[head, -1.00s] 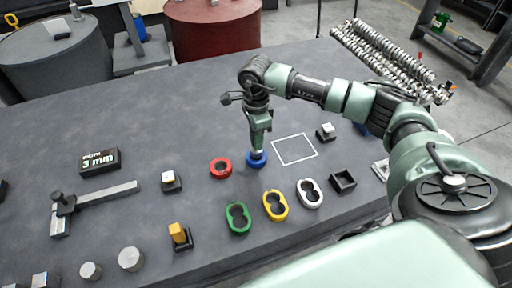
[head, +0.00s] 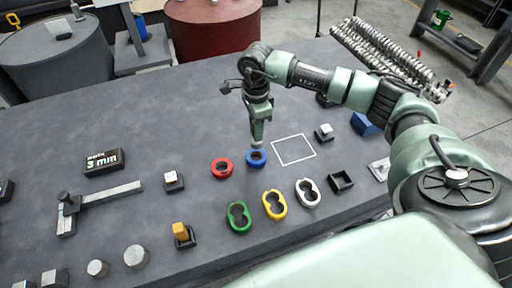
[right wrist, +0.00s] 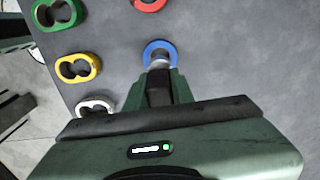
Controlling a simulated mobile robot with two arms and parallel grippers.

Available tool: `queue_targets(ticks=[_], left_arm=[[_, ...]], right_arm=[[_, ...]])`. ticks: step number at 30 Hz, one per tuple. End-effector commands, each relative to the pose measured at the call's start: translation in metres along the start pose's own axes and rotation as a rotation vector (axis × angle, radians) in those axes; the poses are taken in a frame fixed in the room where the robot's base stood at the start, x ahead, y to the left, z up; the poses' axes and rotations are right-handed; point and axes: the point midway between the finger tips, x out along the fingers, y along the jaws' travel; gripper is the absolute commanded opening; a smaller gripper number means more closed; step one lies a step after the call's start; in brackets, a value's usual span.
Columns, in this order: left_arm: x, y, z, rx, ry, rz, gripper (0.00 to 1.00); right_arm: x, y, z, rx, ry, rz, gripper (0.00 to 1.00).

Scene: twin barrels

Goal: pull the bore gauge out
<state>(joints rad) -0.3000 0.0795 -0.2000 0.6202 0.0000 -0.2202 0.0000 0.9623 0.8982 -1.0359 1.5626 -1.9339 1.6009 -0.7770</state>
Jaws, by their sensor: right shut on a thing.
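The blue ring (head: 257,158) lies flat on the grey table, and it also shows in the right wrist view (right wrist: 150,46). My right gripper (head: 257,138) points down right above it, shut on the bore gauge. The gauge's pale metal part (right wrist: 158,64) shows between the fingertips and the blue ring, with a dark part between the fingers. I cannot tell whether its lower end is still inside the ring or just above it. My left gripper is not in view.
A red ring (head: 222,168) lies close to the left. Green (head: 239,228), yellow (head: 284,212) and white (head: 317,199) two-hole pieces lie in front. An empty white-outlined square (head: 293,136) is just right. A black open box (head: 341,189) stands farther right.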

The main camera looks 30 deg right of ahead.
Motion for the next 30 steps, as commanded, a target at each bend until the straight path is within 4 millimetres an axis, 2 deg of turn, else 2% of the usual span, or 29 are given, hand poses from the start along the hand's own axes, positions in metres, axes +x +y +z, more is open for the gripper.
queue_targets(ticks=[22, 30], left_arm=[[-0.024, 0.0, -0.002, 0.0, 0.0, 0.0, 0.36], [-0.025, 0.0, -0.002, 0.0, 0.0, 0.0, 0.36]], right_arm=[[-0.04, -0.001, 0.0, 0.0, 0.0, -0.003, 0.0], [-0.044, 0.0, 0.0, 0.0, 0.0, -0.002, 0.0]])
